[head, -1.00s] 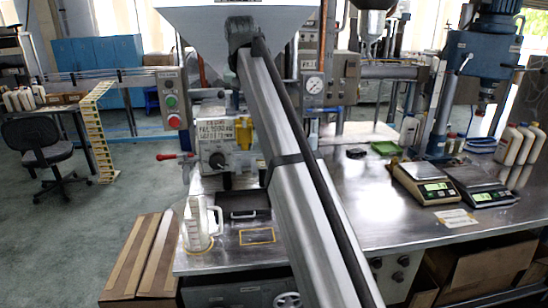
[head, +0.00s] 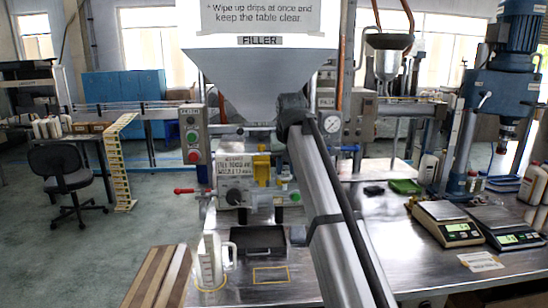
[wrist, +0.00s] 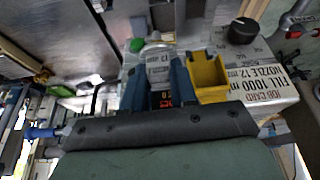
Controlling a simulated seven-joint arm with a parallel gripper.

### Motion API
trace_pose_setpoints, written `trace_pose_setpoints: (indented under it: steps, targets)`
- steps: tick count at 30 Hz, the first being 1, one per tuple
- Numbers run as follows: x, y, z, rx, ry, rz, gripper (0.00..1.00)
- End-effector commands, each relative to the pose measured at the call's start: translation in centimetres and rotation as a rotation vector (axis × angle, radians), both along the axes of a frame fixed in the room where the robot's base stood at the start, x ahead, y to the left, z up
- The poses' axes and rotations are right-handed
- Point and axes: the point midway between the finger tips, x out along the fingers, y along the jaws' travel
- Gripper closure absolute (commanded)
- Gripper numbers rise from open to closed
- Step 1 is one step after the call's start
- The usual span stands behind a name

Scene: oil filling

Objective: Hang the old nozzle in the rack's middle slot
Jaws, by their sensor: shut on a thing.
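In the wrist view, my gripper's two dark blue fingers (wrist: 160,88) are closed around a grey metal cylinder with a small label, apparently the old nozzle (wrist: 158,62). The nozzle sits between the fingers, in front of the filler's metal front. A yellow block-like part (wrist: 207,78) is close beside the right finger; I cannot tell whether they touch. In the head view my own arm hides the gripper and the nozzle. I cannot make out the rack or its middle slot clearly in either view.
The filler's hopper (head: 262,78) stands above its front with a job card (head: 234,166). A clear jug (head: 210,262) and a dark tray (head: 257,241) are below. Two scales (head: 446,224) (head: 503,228) stand at right. The steel table (head: 400,260) between is mostly clear.

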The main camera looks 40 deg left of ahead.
Motion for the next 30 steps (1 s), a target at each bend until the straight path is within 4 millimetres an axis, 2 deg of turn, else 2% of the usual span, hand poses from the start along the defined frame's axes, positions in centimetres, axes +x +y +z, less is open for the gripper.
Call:
trace_pose_setpoints:
  steps: [1, 3, 12, 23, 30]
  targets:
    - [0.6, -1.8, -1.7, 0.000, 0.001, -0.013, 1.00]
    - [1.7, -3.6, -3.6, -0.001, 0.002, -0.029, 1.00]
    - [6.1, -12.1, -10.8, 0.000, 0.001, -0.114, 1.00]
    - [10.3, -23.3, -18.5, 0.001, 0.000, -0.243, 1.00]
    - [12.3, -31.4, -23.2, 0.000, 0.001, -0.339, 1.00]
